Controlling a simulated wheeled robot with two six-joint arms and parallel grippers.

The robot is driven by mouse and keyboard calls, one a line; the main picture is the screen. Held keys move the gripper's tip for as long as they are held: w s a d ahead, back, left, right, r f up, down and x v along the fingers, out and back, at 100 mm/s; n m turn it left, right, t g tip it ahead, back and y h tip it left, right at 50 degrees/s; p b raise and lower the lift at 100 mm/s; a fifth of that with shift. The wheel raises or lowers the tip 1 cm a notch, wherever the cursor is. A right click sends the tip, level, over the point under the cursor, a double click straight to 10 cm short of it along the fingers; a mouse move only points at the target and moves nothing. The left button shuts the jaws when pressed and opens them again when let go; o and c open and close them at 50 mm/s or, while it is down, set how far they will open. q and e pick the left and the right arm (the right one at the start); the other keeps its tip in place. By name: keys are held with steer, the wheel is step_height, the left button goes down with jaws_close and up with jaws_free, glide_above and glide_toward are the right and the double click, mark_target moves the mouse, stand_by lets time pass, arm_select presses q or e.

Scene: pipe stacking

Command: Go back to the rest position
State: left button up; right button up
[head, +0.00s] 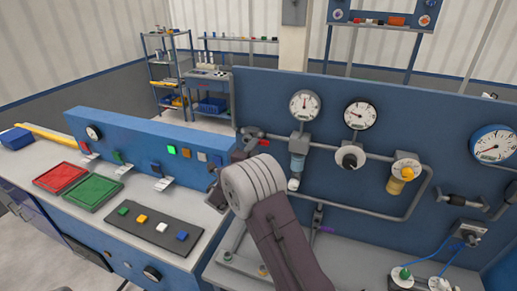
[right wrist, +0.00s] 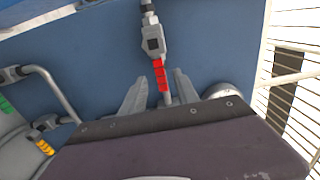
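My right arm rises from the bottom of the head view, and its rounded wrist hides most of the gripper. In the right wrist view my right gripper (right wrist: 161,82) has its two fingers spread apart. A red handle (right wrist: 159,75) on a grey valve fitting shows between and just beyond the fingertips, with a gap on each side. The red part also shows beside my wrist in the head view (head: 263,142). I see nothing held between the fingers. My left gripper is not clearly seen in either view.
A blue panel (head: 330,90) with gauges, pipes and valves stands close behind my right arm. On the left, a grey bench holds a red tray (head: 60,177), a green tray (head: 93,192) and a dark strip with coloured blocks (head: 157,230). Shelves (head: 168,70) stand far back.

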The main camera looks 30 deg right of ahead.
steer(key=v, duration=0.3)
steer(key=shift+s+a+b, duration=0.15)
steer(key=shift+b, duration=0.15)
